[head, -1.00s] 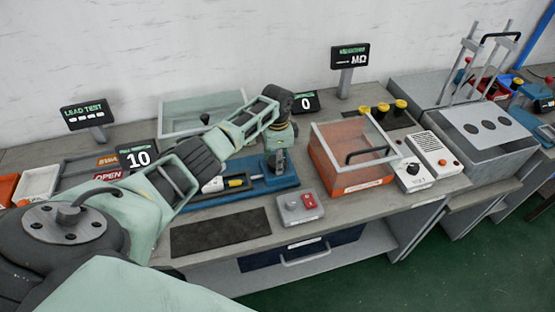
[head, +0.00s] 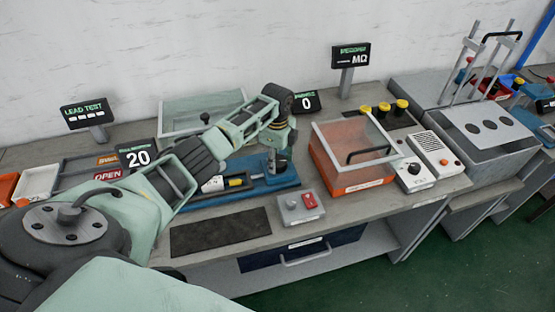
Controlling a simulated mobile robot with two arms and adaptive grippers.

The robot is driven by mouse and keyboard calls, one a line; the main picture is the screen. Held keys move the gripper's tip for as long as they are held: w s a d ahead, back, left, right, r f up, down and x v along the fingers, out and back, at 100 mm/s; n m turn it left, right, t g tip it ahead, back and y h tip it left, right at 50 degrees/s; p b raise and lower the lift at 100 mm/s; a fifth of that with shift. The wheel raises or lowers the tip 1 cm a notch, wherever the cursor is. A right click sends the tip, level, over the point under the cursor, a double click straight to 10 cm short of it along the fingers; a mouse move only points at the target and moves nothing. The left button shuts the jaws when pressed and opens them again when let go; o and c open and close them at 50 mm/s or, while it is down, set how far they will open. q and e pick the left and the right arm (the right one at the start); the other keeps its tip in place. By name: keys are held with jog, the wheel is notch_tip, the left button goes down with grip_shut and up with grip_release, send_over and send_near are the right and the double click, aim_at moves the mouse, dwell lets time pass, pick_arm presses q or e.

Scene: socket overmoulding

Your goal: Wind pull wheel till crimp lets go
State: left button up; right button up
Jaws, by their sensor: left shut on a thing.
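My left arm reaches across the bench, and my left gripper (head: 277,163) points down at the right end of the blue pull tester (head: 254,184). It is shut on the pull wheel there; the fingers and wrist hide most of the wheel. A pale part with a yellow piece (head: 236,182) lies along the tester bed; my forearm covers some of it, and I cannot make out the crimp. The small display (head: 138,158) behind my arm reads 20. My right gripper is not in view.
A grey box with a red button (head: 301,208) and a dark mat (head: 220,231) lie in front of the tester. An orange bin with a clear lid (head: 345,185) stands close on the right. A clear-lidded box (head: 190,130) is behind my arm.

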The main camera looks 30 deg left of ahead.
aim_at(277, 162)
pick_arm(q)
jog(key=shift+s+f, duration=0.15)
jog(key=o, duration=1.1)
jog(key=shift+r, duration=0.7)
notch_tip(277, 162, up, 11)
jog(key=shift+f, duration=0.1)
